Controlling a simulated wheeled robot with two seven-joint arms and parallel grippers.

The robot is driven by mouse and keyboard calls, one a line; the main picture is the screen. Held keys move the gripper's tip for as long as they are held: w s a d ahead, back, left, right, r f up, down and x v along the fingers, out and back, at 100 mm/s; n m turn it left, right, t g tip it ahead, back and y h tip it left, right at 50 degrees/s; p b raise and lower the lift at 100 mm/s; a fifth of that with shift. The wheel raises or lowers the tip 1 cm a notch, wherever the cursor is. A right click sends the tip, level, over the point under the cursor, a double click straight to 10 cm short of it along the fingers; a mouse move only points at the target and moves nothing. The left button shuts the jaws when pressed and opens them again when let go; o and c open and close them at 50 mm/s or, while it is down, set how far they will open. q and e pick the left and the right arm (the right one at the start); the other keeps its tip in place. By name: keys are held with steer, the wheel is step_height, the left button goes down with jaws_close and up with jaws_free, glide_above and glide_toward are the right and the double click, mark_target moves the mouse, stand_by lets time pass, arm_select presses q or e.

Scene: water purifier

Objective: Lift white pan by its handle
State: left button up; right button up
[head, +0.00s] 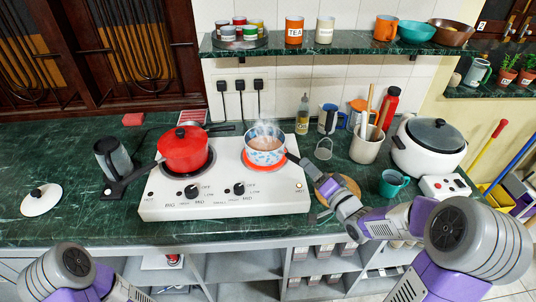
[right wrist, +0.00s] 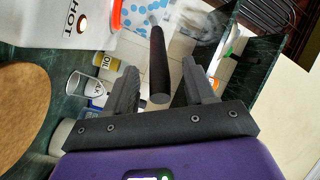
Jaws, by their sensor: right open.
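The white pan (head: 265,145) with blue spots sits on the lit right burner of the white stove, with brown steaming contents. Its dark handle points toward the lower right in the head view. My right gripper (head: 312,170) is beside the handle's free end. In the right wrist view the black handle (right wrist: 157,65) lies between the two open fingers of that gripper (right wrist: 160,78), with gaps at both sides. The pan's spotted side (right wrist: 128,14) shows at the top edge there. My left arm shows at the lower left; its gripper is out of the picture.
A red pot (head: 183,149) stands on the left burner. The stove (head: 222,195) has knobs in front. A round wooden board (head: 347,184) lies under my right forearm. A utensil holder (head: 366,148), teal mug (head: 393,183) and rice cooker (head: 428,150) stand at the right.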

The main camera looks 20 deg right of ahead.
steer(key=shift+x, duration=1.35)
jaws_close()
steer(key=shift+r, duration=0.1)
steer(key=shift+r, duration=0.1)
steer(key=shift+r+p, duration=1.9)
steer(key=shift+r, duration=3)
steer(key=shift+r, duration=0.15)
